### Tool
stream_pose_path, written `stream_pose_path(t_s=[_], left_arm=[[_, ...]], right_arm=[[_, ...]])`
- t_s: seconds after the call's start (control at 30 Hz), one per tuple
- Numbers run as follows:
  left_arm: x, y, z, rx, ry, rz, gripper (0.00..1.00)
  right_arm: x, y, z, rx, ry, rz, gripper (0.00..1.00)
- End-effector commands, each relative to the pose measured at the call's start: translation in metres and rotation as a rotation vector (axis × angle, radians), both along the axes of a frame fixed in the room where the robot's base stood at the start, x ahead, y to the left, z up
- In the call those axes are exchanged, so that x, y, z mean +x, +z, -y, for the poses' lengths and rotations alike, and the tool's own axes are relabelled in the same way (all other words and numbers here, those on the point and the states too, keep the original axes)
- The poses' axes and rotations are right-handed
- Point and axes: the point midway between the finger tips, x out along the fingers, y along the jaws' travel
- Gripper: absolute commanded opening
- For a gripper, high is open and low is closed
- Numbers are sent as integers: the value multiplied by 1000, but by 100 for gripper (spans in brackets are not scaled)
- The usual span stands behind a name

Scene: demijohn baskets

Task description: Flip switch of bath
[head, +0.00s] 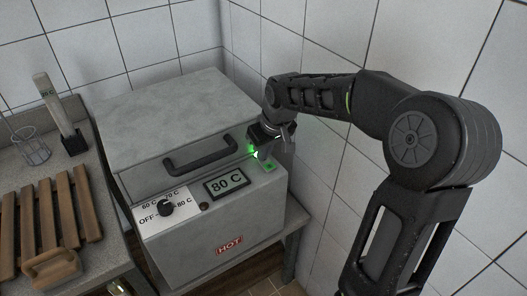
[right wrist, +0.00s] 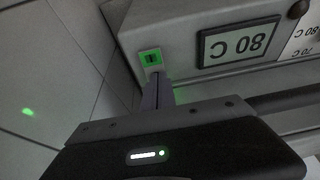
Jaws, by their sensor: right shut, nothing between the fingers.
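The bath (head: 180,95) is a grey metal box with a closed lid and a black handle (head: 200,155). A small green-lit switch (head: 269,167) sits at the right end of its front panel. In the right wrist view the switch (right wrist: 151,58) shows as a green plate with a dark rocker in the middle. My right gripper (head: 262,157) is shut and empty, its fingertips (right wrist: 157,80) right at the switch's edge; I cannot tell whether they touch it. The display (head: 227,182) reads 80 C. My left gripper is not in view.
A dial (head: 165,208) with OFF, 60, 70 and 80 C marks and a red HOT label (head: 229,245) are on the bath's front. A tiled wall stands close on the right.

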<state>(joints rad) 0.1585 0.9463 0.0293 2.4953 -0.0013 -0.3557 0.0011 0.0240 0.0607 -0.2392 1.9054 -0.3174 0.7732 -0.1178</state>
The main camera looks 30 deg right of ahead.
Motion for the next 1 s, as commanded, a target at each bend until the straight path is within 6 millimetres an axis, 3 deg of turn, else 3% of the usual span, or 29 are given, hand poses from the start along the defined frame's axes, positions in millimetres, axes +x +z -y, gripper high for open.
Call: stream_pose_path(t_s=[0.37,0.47,1.0], left_arm=[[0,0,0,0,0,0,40],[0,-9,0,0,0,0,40],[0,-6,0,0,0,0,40]], right_arm=[[0,-3,0,0,0,0,0],[3,-12,0,-1,0,-2,0],[-10,-8,0,1,-1,-7,0]])
